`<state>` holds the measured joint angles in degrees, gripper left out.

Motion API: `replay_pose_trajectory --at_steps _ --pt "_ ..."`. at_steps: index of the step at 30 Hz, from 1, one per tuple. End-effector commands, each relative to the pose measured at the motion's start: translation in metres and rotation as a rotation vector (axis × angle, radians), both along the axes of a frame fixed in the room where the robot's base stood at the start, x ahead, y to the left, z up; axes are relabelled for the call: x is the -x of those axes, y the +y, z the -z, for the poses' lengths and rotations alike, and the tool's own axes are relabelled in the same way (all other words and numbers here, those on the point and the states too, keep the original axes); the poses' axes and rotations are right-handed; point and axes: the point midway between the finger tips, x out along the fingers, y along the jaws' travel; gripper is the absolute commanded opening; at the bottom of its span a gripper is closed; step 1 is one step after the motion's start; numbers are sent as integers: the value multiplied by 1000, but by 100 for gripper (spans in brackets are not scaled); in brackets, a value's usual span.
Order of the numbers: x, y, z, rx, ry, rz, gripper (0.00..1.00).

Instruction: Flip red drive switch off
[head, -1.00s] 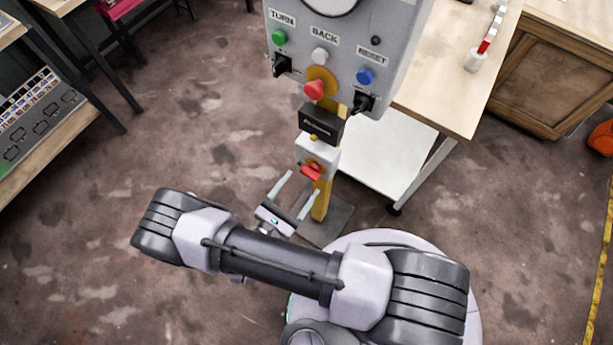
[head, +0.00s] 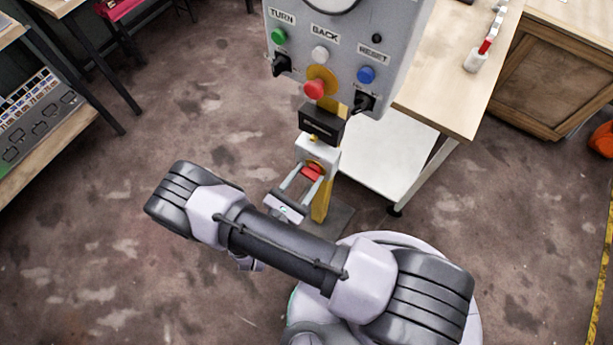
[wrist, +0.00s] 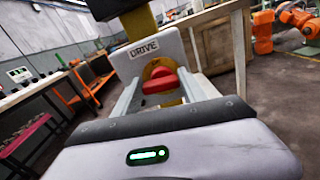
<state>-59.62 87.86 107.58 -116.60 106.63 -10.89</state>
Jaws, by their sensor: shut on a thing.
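The red drive switch (head: 312,172) is a red rotary handle on a yellow round plate. It sits on the front of a small light-grey box (head: 318,149) on a yellow post, and the wrist view shows the label DRIVE (wrist: 145,49) above it. My gripper (head: 308,177) has its two pale fingers on either side of the red handle and is shut on it. In the wrist view the handle (wrist: 160,84) shows between the fingers, its bar lying roughly across. The fingers partly cover the handle in the head view.
A grey control panel (head: 347,60) with green, white and blue buttons and a red knob (head: 315,89) is above the switch. A black box (head: 321,124) is between them. A wooden-topped table (head: 450,95) stands to the right.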

Motion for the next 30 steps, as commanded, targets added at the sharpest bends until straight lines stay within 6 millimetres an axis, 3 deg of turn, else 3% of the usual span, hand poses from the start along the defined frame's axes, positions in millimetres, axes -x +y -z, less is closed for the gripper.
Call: replay_pose_trajectory --at_steps 4,12,13,15,16,30 --pt "-1 1 1 105 81 0 9" --pt "-1 1 0 119 93 0 9" --pt "-1 1 0 119 93 0 55" --pt "-1 1 0 118 92 0 69" --pt "-1 1 0 118 92 0 71" --pt "1 3 0 118 91 -1 71"
